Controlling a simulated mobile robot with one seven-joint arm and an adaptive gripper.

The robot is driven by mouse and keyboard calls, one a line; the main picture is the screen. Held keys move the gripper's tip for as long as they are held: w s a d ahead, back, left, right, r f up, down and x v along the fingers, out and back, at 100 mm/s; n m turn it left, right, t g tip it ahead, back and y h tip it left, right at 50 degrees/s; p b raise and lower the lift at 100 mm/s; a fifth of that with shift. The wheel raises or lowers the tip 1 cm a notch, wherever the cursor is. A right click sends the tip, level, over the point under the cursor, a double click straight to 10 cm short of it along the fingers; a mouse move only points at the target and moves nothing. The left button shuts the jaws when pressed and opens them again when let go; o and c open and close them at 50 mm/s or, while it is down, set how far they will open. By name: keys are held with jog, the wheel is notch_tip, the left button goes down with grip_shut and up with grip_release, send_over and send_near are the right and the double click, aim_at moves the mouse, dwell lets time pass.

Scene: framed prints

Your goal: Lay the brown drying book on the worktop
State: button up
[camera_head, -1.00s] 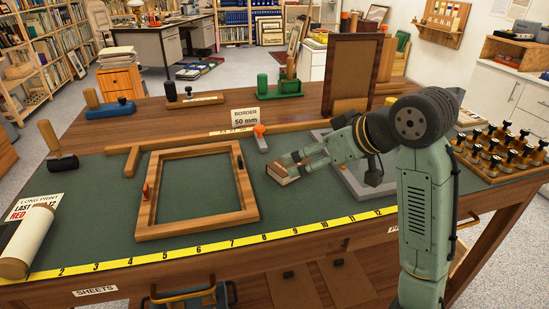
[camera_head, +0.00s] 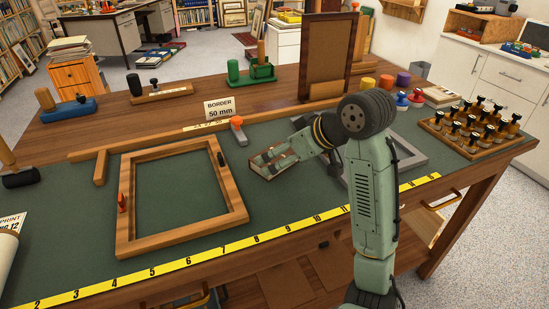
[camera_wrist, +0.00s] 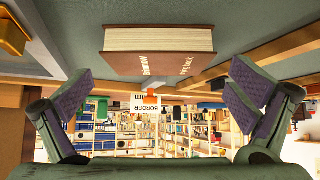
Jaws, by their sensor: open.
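The brown drying book (camera_wrist: 158,62) shows in the wrist view with its lettered cover and pale page edges, against the green worktop mat. In the head view the book (camera_head: 262,169) is partly hidden by my gripper (camera_head: 268,160), low over the mat, right of the wooden frame. In the wrist view my gripper (camera_wrist: 165,95) is open, its two purple-padded fingers wide apart. The book lies ahead between their lines, with clear gaps on both sides. It appears to lie flat on the worktop (camera_head: 185,187); its underside is hidden.
An empty wooden frame (camera_head: 233,196) lies left of the book. A grey metal frame (camera_head: 412,160) lies right, behind my arm. A tall brown framed panel (camera_head: 326,60) and a border sign (camera_head: 219,109) stand behind. A yellow ruler (camera_head: 215,255) runs along the front.

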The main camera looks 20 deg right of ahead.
aim_at(275, 160)
jog(key=x, duration=0.3)
jog(key=shift+w+f, duration=0.1)
jog(key=shift+f, duration=0.05)
jog(key=shift+d, duration=0.1)
jog(key=c, duration=1.3)
